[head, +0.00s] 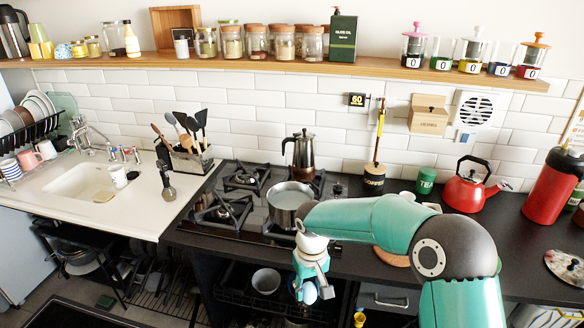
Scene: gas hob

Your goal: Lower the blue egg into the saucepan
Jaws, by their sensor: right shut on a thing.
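The saucepan (278,217) stands on the front right of the gas hob, with pale contents showing inside. My right arm reaches in from the right and covers part of its right side. My right gripper (311,290) hangs low in front of the hob's front edge, to the right of and nearer than the saucepan. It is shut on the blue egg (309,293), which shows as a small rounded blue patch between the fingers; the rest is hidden. The gripper is apart from the saucepan. My left gripper is not in view.
A moka pot (303,152) stands on the hob behind the saucepan. A red kettle (466,190), a green tea tin (426,181) and a coffee jar (374,179) stand on the right counter. A utensil holder (188,158) stands left of the hob. The other burners are empty.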

